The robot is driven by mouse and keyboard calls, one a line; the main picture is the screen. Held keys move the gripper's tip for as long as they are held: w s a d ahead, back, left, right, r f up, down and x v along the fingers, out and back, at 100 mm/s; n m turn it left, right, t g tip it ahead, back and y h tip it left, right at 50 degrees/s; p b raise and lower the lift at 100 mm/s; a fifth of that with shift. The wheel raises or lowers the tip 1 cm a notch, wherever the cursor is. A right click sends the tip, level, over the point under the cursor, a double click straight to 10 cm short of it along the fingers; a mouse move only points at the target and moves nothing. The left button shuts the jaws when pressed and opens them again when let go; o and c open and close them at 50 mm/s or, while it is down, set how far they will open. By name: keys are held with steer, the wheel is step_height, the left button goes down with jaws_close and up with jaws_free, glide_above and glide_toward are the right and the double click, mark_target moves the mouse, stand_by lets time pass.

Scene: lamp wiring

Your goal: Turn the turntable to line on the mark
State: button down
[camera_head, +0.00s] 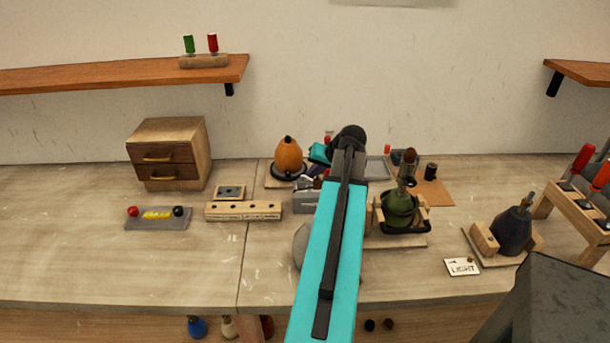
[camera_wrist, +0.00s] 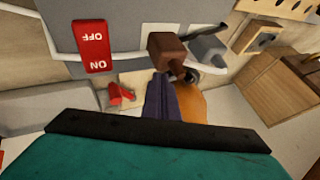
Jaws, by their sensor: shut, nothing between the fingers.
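A dark round base (camera_head: 289,173) under a rounded orange lamp body (camera_head: 288,153) looks like the turntable. It stands on a small board at the back of the bench, left of my arm. In the wrist view the orange body (camera_wrist: 194,104) is partly hidden behind my gripper (camera_wrist: 162,84). My gripper's dark purple fingers are shut and empty, close in front of the orange body. I cannot tell whether they touch it. A brown block (camera_wrist: 167,50) appears just beyond the fingertips. No alignment mark can be made out in either view.
A red ON/OFF switch (camera_wrist: 92,46) is on a grey panel with white cable. A green lamp body (camera_head: 399,208) in a wooden stand is right of my arm. A wooden strip with holes (camera_head: 243,211) and a small drawer cabinet (camera_head: 170,154) stand left. The front left bench is clear.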

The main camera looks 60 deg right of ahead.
steer(key=shift+w+a+b+v, duration=0.15)
steer(key=shift+b+v, duration=0.15)
steer(key=shift+v, duration=1.15)
steer(key=shift+a+b+v, duration=0.15)
steer(key=shift+b+v, duration=0.15)
steer(key=shift+v, duration=1.2)
steer(key=shift+w+a+b+v, duration=0.15)
steer(key=shift+b+v, duration=0.15)
steer(key=shift+v, duration=1.15)
